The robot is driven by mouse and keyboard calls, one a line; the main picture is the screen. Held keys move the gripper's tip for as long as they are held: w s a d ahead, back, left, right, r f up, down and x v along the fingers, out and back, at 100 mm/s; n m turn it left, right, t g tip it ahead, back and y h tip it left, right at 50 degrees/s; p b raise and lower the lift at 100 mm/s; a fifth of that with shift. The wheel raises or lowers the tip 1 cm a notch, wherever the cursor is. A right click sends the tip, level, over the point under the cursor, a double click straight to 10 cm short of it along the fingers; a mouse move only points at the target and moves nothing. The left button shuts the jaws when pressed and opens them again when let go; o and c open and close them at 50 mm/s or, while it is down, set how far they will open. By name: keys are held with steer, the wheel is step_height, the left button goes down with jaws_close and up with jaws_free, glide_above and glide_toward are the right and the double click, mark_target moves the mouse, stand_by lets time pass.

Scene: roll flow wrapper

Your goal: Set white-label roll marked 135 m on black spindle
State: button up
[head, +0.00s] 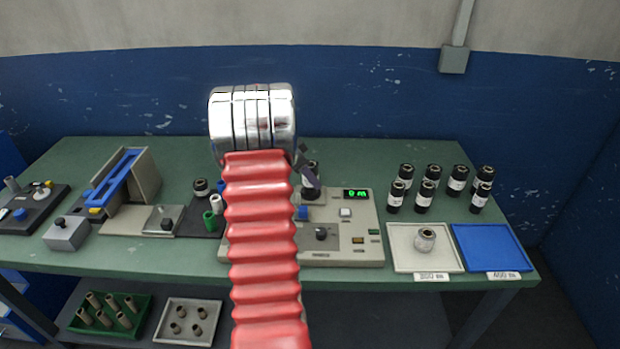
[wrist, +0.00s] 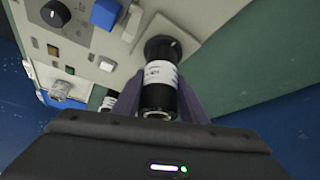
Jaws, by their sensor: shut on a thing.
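My gripper (wrist: 160,95) is shut on a black roll (wrist: 160,72) with a white label, whose print is too small to read. The roll's near end shows a pale core. In the wrist view its far end is at a dark round part on the pale machine; I cannot tell whether they touch. In the head view my gripper (head: 311,182) is over the back of the grey machine (head: 345,252), partly hidden by my arm. A dark upright piece (head: 200,188) stands left of my arm, near white and green ones (head: 211,220); I cannot tell which is the black spindle.
The machine's green display (head: 356,193) seems to read 0 m. Several white-label black rolls (head: 457,181) stand at the right. A pale tray (head: 402,258) holds a silvery roll; a blue tray (head: 490,247) is empty. A blue-and-grey device (head: 120,180) stands left.

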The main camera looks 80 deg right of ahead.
steer(key=o, duration=1.2)
steer(key=shift+o, duration=0.2)
steer(key=shift+o, duration=0.2)
steer(key=o, duration=0.4)
steer(key=shift+o, duration=0.2)
steer(key=shift+w+r, duration=0.1)
steer(key=shift+r, duration=0.05)
steer(key=shift+r, duration=3.85)
